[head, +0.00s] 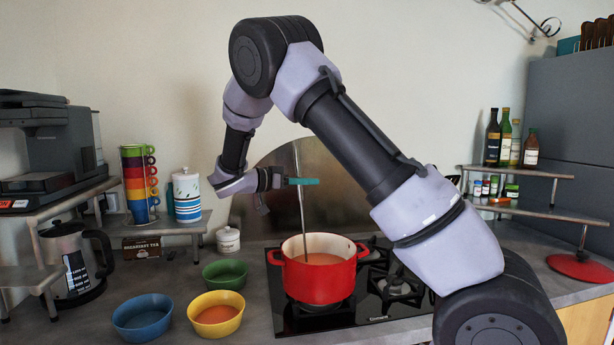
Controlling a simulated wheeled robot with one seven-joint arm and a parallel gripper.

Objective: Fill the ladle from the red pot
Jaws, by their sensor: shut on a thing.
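The red pot (319,283) stands on the black stove and holds an orange-brown liquid.
A yellow bowl (216,313) with some orange liquid, a green bowl (225,273) and a blue bowl (143,317) stand left of the stove. Bottles (503,139) stand on a right shelf.

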